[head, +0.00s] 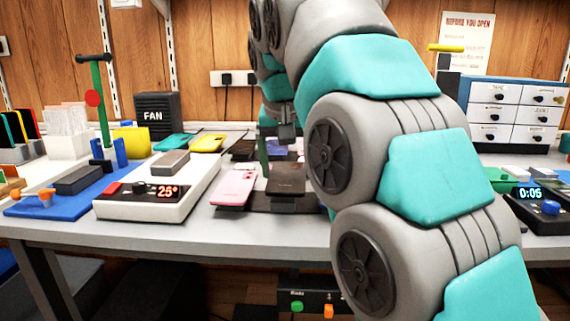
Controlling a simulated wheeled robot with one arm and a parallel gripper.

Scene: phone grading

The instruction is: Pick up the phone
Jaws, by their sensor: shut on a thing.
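My gripper (287,133) points down over the back middle of the bench and is small in the head view. It is shut on what looks like a phone, but its fingertips and the hold are hard to make out. A purplish phone (274,153) shows just below it. A pink phone (235,188) and a dark brown phone (287,179) lie nearer the front, on or over a dark rack (257,209). More dark phones (243,150) lie behind. My arm hides the area to the right of these.
A white heating plate (125,208) reading 25° stands left of the phones. A blue mat (32,208) with a green stand (99,100) is farther left. A black fan box (158,119) stands behind. White drawers (515,110) and a timer (540,208) are at right.

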